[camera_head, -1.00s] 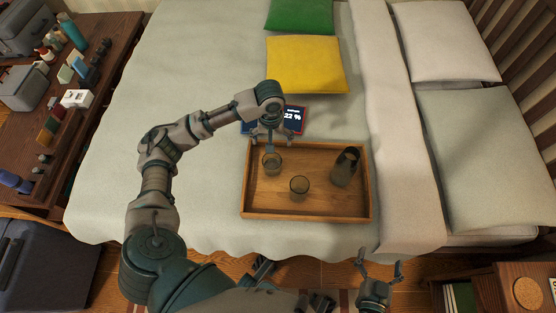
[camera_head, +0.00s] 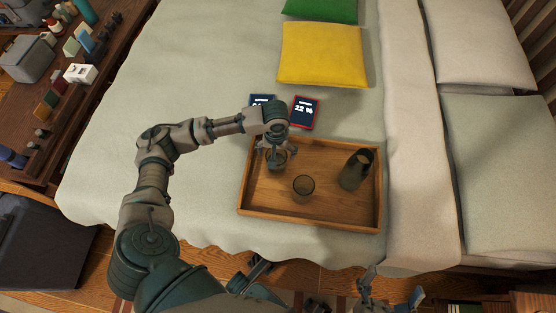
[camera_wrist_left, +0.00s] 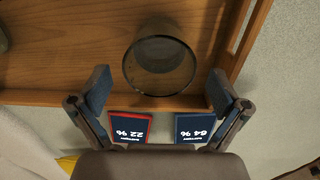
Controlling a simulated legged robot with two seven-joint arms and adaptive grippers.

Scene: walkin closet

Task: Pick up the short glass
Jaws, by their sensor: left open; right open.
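Two dark see-through glasses stand upright on a wooden tray (camera_head: 335,215) on the bed; I cannot tell for sure which is shorter. One glass (camera_head: 277,163) is at the tray's back left, and the other glass (camera_head: 303,186) is nearer the middle. My left gripper (camera_head: 277,151) is open, pointing down over the back-left glass. In the left wrist view, this glass (camera_wrist_left: 160,62) lies ahead between the spread fingers (camera_wrist_left: 160,88), with visible gaps on both sides. My right gripper (camera_head: 391,291) is open and empty at the bottom, off the bed.
A dark carafe (camera_head: 356,170) stands at the tray's right. Two small screens, one blue (camera_head: 262,100) and one red-edged (camera_head: 304,113), lie just behind the tray. Yellow (camera_head: 322,54) and green cushions lie farther back. The tray's raised rim surrounds the glasses.

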